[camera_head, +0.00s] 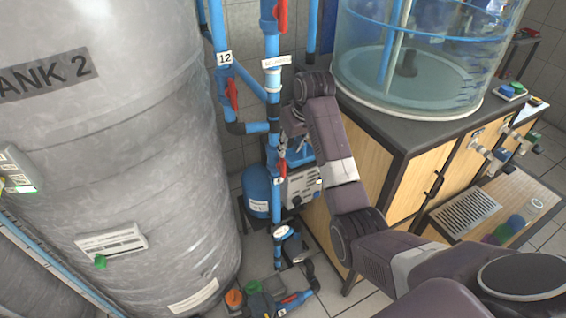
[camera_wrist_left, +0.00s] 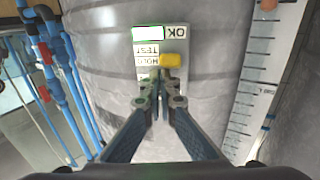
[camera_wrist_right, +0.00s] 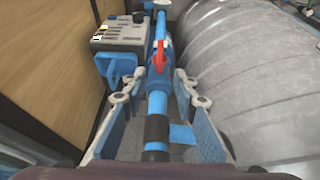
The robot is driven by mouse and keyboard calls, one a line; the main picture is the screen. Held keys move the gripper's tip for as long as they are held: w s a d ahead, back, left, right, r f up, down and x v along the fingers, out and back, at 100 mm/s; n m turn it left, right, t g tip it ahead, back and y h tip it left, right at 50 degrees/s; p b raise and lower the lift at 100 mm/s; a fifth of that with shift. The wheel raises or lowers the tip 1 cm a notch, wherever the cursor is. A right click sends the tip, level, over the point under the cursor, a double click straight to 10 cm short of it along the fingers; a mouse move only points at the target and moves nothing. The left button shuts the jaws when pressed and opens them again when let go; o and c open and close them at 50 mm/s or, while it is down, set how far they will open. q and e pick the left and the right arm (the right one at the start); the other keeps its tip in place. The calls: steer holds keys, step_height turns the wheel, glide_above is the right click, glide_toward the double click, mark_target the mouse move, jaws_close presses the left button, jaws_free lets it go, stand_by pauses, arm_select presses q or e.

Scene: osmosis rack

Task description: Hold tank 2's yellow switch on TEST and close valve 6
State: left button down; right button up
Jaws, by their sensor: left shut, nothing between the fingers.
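Tank 2 (camera_head: 110,140) is the large grey tank at left in the head view. In the left wrist view its switch box (camera_wrist_left: 150,34) shows upside-down OK, TEST and HOLD labels and a yellow switch (camera_wrist_left: 170,60). My left gripper (camera_wrist_left: 162,80) is shut and empty, tips at the switch; I cannot tell if they touch. It is outside the head view. My right gripper (camera_wrist_right: 154,88) is open, its fingers on either side of the blue pipe (camera_wrist_right: 157,103). A red valve handle (camera_wrist_right: 158,57) lies ahead, roughly in line with the pipe; its number is unreadable.
A pump unit (camera_head: 300,186) and a blue vessel (camera_head: 257,192) stand beside the pipe. A wooden cabinet (camera_head: 372,160) carries a clear water tank (camera_head: 415,70) at right. Other red handles (camera_head: 232,94) sit on nearby pipes. Pipes and fittings lie low at the tank's foot.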

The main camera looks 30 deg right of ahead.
mark_target(284, 160)
steer(key=x, duration=1.1)
steer(key=shift+w, duration=0.25)
jaws_close()
